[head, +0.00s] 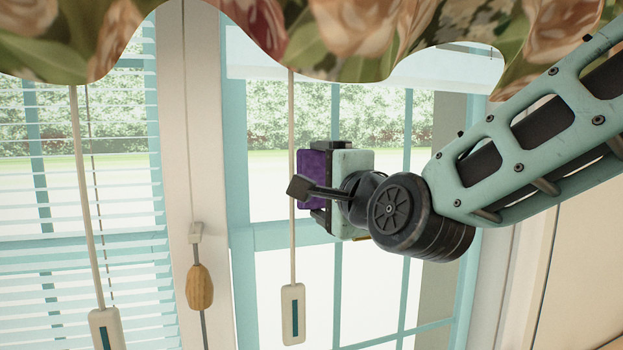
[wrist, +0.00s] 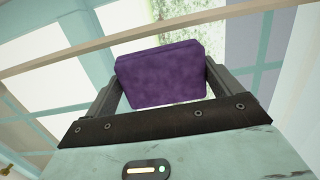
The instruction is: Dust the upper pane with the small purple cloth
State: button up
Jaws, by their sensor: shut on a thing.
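The small purple cloth (head: 313,176) is a folded, block-like pad held at the end of my gripper (head: 318,182). In the wrist view the cloth (wrist: 162,75) sits between the two fingers of my gripper (wrist: 160,82), which are shut on it. The upper pane (head: 290,122) of the teal-framed window is behind the gripper in the head view, with greenery outside. The cloth is in front of the pane's lower part, just above the teal crossbar (head: 285,235). I cannot tell whether the cloth touches the glass.
A beige cord with a pale handle (head: 293,313) hangs close by the cloth; a rod crosses in front of the window in the wrist view (wrist: 110,42). Blinds (head: 80,200) cover the left window. A wooden cord pull (head: 199,287) hangs between. A floral valance (head: 350,35) hangs above.

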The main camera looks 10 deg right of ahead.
jog(key=shift+d+p+x, duration=0.1)
jog(key=shift+p+x, duration=0.35)
jog(key=shift+x, duration=0.75)
jog(key=shift+d+p+x, duration=0.15)
jog(key=shift+p+x, duration=0.25)
jog(key=shift+x, duration=0.8)
jog(key=shift+w+a, duration=0.1)
jog(key=shift+w, duration=0.5)
jog(key=shift+x, duration=0.85)
jog(key=shift+f, duration=0.1)
jog(key=shift+w+d+b, duration=0.25)
jog(key=shift+d+b, duration=0.75)
jog(key=shift+d, duration=0.25)
jog(key=shift+w+d+b, duration=0.3)
jog(key=shift+d+b, duration=0.7)
jog(key=shift+d, duration=0.2)
jog(key=shift+w+d+b, duration=0.25)
jog(key=shift+d+b, duration=0.75)
jog(key=shift+d, duration=0.25)
jog(key=shift+w+d+b, duration=0.2)
jog(key=shift+d+b, duration=0.05)
jog(key=shift+d, duration=0.65)
jog(key=shift+w+d+b, duration=0.2)
jog(key=shift+d+b, duration=0.05)
jog(key=shift+d, duration=0.65)
